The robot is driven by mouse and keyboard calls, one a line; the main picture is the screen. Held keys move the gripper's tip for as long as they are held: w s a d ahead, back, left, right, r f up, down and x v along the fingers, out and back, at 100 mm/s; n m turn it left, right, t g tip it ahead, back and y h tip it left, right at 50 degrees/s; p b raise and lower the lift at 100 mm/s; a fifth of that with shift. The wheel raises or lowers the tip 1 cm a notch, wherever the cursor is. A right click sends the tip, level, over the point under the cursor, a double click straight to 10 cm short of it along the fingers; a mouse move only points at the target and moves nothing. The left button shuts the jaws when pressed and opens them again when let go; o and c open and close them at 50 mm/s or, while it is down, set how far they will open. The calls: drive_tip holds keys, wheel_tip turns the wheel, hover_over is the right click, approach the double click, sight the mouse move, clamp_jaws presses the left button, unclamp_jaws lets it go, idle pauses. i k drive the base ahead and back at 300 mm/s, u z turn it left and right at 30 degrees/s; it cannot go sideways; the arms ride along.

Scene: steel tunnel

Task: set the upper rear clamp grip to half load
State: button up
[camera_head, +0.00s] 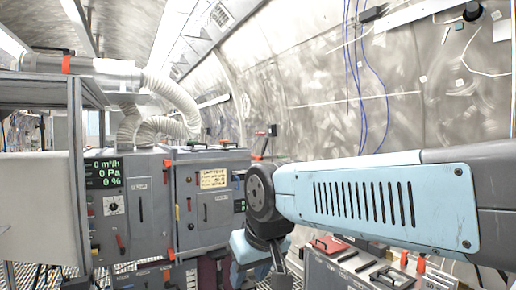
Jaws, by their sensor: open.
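I cannot tell for sure which part is the upper rear clamp grip. An orange-red band (67,64) sits around the pale duct pipe (110,68) at the upper left. A small red-and-black fitting (271,131) is on the far wall above the cabinets. My arm reaches in from the right, and its joint hides part of the area beside the right cabinet. It bends down at that joint, and my gripper's fingers cannot be made out below it.
A grey cabinet (150,222) has a display (104,173) reading 0 m³/h, 0 Pa, 0 %. A second cabinet (212,219) bears a yellowish label. Ribbed hoses (172,95) arch above. A metal shelf (70,90) stands left. A grey bench (325,271) with red and black items lies under my arm.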

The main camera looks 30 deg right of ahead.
sight(266, 144)
drive_tip(key=k, duration=0.95)
drive_tip(key=z, duration=0.3)
drive_tip(key=i, duration=0.4)
drive_tip(key=z, duration=0.85)
drive_tip(key=i, duration=1.85)
drive_tip(key=u, duration=0.5)
drive_tip(key=k, duration=0.85)
drive_tip(key=u, duration=0.2)
drive_tip(key=i, duration=0.45)
